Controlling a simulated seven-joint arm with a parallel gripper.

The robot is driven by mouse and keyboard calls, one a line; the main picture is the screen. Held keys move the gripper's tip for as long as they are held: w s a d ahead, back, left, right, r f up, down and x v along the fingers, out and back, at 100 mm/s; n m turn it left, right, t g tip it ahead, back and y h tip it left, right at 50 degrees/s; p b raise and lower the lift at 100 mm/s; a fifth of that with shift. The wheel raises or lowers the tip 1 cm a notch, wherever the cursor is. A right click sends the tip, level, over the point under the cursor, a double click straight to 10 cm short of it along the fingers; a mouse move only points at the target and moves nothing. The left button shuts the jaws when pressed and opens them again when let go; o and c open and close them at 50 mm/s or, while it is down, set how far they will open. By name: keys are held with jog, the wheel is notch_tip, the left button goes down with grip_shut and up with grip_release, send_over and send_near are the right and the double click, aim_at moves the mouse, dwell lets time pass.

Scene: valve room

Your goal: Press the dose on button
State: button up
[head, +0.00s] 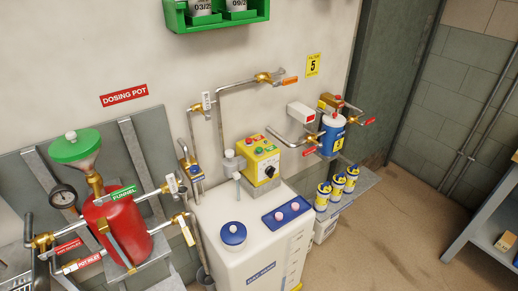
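A yellow control box (262,160) sits on top of the white tank, near the wall. Its upper face carries small green and red buttons, too small here for me to read their labels. A black knob (270,171) is on its front face. I cannot tell which button is marked dose on. My gripper is not in view, so nothing of it shows near the box.
The white tank (238,262) has a blue cap (232,234) and a blue panel (288,212) on top. A grey bottle-like fitting (231,165) stands just left of the box. Pipes and valves run behind.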

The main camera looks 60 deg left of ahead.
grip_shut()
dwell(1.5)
